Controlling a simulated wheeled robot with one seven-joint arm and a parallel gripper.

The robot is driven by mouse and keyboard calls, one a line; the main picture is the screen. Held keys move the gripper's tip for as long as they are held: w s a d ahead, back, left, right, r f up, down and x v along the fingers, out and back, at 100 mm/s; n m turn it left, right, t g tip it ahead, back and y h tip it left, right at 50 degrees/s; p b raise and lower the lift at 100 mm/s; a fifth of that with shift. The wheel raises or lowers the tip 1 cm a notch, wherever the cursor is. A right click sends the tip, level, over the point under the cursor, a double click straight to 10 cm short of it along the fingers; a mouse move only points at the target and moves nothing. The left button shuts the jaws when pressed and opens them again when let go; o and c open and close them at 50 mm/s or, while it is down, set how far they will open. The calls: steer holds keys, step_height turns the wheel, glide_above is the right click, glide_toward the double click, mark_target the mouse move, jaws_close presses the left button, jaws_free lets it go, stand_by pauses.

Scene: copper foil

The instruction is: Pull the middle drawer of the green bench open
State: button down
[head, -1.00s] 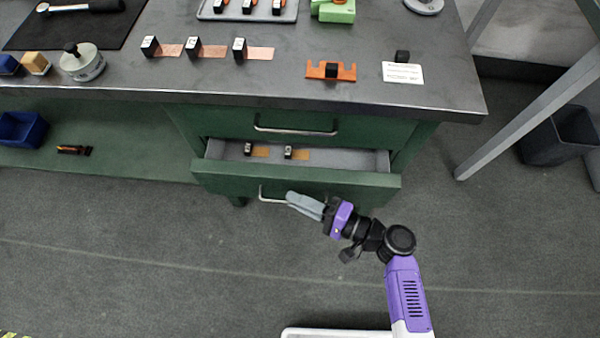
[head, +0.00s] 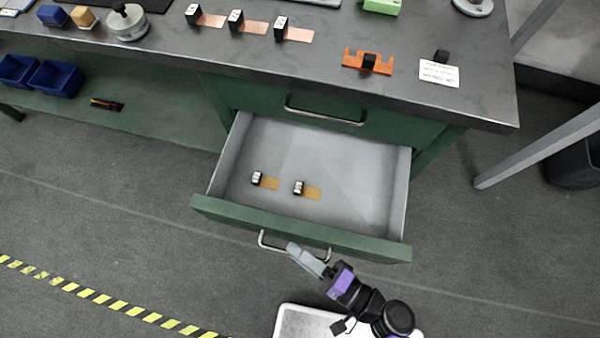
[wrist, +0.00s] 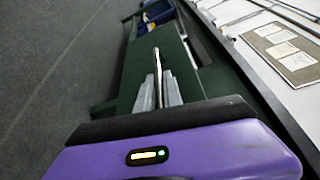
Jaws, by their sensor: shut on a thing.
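The green bench (head: 230,90) has its middle drawer (head: 300,229) pulled well out, with a grey interior showing. Two small black blocks with copper strips (head: 265,181) lie on its floor. The drawer's silver bar handle (head: 270,243) is on the front face. My gripper (head: 300,254) is shut on the handle near its middle. In the wrist view the handle (wrist: 157,68) runs up from between the grey fingers (wrist: 158,95). The upper drawer (head: 325,112) above is closed, with its own silver handle.
On the bench top are several black blocks with copper foil (head: 290,32), an orange bracket (head: 367,61), a white card (head: 438,73) and a round metal weight (head: 127,22). Blue bins (head: 55,78) sit on the lower shelf.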

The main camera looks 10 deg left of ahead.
steer(key=shift+d, duration=0.1)
steer(key=c, duration=1.5)
jaws_free()
steer(key=v, duration=0.7)
steer(key=shift+s+d, duration=0.15)
steer(key=shift+d, duration=0.2)
